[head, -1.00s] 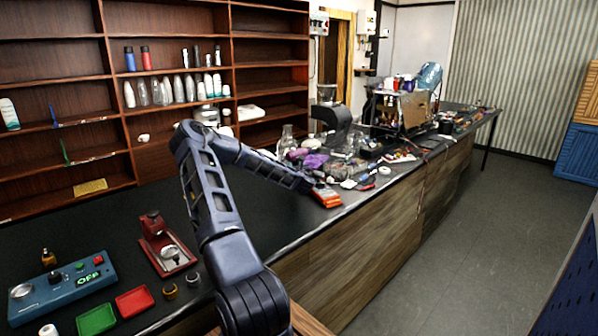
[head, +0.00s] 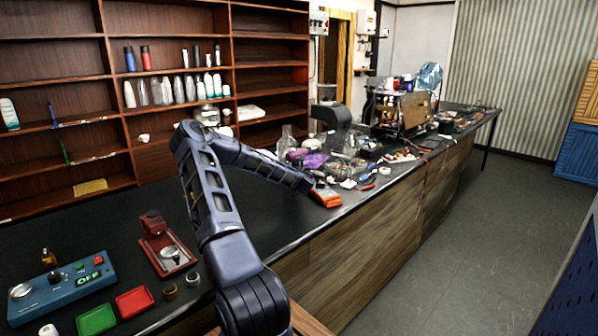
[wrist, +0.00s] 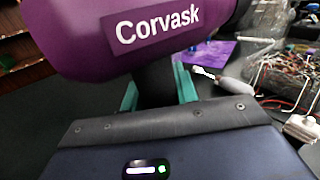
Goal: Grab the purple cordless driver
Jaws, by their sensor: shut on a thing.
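The purple cordless driver (wrist: 90,45), with "Corvask" in white on its body, fills the upper left of the wrist view. Its dark handle (wrist: 154,80) runs down between the green fingers of my gripper (wrist: 158,90), which is shut on it. The lower end of the handle is hidden behind the gripper's dark body. In the head view my arm reaches over the counter to the cluttered part, and its end hides the grip there. I cannot clearly pick out the driver in that view.
An orange thing (head: 325,196) lies by the counter's front edge near my arm's end. A purple sheet (head: 313,160), a clear bottle (head: 287,140) and loose wires (wrist: 285,80) crowd the area behind.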

